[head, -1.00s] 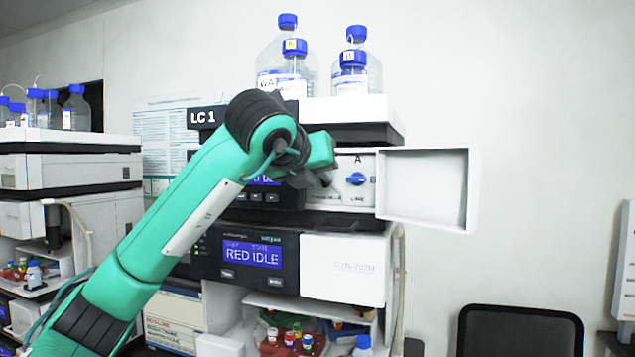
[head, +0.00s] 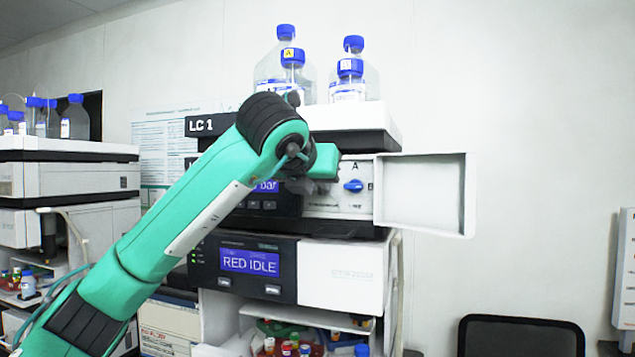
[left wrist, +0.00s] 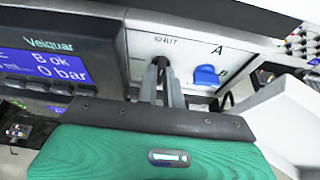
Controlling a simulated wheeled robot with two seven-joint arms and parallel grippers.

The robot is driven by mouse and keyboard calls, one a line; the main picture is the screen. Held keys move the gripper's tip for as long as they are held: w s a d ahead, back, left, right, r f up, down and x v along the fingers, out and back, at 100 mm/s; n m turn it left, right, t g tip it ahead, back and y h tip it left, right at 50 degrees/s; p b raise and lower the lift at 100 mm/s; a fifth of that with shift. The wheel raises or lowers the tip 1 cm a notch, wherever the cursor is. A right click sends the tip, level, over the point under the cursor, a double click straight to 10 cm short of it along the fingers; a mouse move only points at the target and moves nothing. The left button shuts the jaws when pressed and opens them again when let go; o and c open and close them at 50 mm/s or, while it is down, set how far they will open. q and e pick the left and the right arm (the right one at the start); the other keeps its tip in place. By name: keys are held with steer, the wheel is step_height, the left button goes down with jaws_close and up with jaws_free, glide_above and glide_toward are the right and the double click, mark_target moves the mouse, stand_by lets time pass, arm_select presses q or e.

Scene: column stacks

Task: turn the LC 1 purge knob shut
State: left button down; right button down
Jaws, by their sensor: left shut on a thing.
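The LC 1 stack carries a dark label (head: 203,124). On its pump module a white panel (left wrist: 205,50) has a "SHUT" mark. My left gripper (left wrist: 162,85) is at this panel, just below the mark, with its fingers closed around a dark knob (left wrist: 160,66), which looks like the purge knob. The fingers cover most of the knob, so its turn angle is hard to tell. In the head view my left gripper (head: 297,184) hides the knob. My right gripper is not in view.
A blue A/B selector knob (head: 354,185) sits right of my gripper, also in the left wrist view (left wrist: 206,75). An open white door (head: 420,195) juts out to the right. The pump display (left wrist: 65,72) reads "B ok 0 bar". Bottles (head: 292,75) stand on top.

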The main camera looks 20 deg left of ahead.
arm_select(q)
steer(key=c, duration=1.5)
jaws_free()
steer(key=shift+c, duration=0.2)
steer(key=b+v, duration=0.4)
steer(key=v, duration=0.9)
steer(key=shift+s+r, duration=0.15)
steer(key=shift+s, duration=0.15)
steer(key=shift+d, duration=0.1)
